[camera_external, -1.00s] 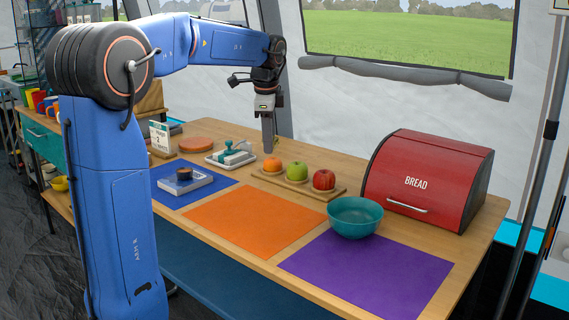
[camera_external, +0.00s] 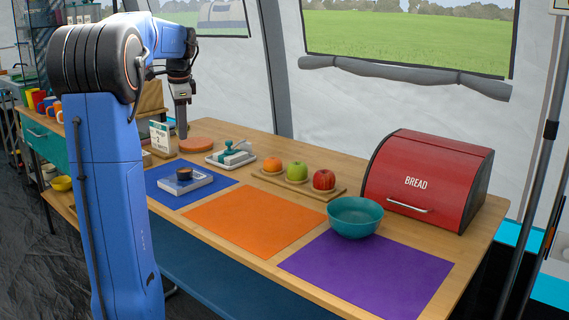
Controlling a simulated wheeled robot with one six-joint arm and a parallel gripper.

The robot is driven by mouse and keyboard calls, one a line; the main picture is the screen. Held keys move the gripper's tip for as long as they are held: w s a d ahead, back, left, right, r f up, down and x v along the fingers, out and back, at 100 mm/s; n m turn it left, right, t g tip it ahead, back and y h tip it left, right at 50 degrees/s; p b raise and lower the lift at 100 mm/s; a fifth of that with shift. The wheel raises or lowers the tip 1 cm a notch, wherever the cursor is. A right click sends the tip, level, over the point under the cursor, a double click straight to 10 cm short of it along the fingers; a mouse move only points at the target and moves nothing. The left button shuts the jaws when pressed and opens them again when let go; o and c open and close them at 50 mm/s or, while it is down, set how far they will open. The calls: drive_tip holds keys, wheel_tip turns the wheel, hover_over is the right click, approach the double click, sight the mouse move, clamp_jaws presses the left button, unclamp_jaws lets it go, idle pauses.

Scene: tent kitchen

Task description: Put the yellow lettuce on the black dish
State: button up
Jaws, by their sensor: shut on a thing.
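My gripper (camera_external: 182,131) points down at the back left of the table, close to the round terracotta board (camera_external: 196,146) as seen here. Its fingers are together on something small. The yellow lettuce cannot be made out clearly at the fingertips from this distance. A small round black dish (camera_external: 184,173) sits on a grey-white block on the blue mat, in front of and below my gripper in the picture. My gripper is apart from the dish. I cannot see inside the dish.
A white tray with a teal-handled tool (camera_external: 232,154) stands right of the board. A wooden board holds an orange, a green apple and a red apple (camera_external: 324,180). A teal bowl (camera_external: 355,217) and red bread box (camera_external: 430,178) stand right.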

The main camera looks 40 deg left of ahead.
drive_tip(key=shift+s+a+f, duration=0.2)
drive_tip(key=shift+s+d+f+x, duration=0.15)
drive_tip(key=shift+d+x, duration=0.15)
drive_tip(key=shift+x, duration=1.25)
drive_tip(key=shift+s+d+x, duration=0.15)
drive_tip(key=shift+d+x, duration=0.2)
drive_tip(key=shift+x, duration=1.2)
drive_tip(key=shift+s+d+f+x, duration=0.1)
drive_tip(key=shift+s+d+x, duration=0.15)
drive_tip(key=shift+x, duration=1.25)
drive_tip(key=shift+f, duration=0.15)
drive_tip(key=o, duration=1)
drive_tip(key=shift+o, duration=0.2)
drive_tip(key=v, duration=1.2)
drive_tip(key=shift+d, duration=0.1)
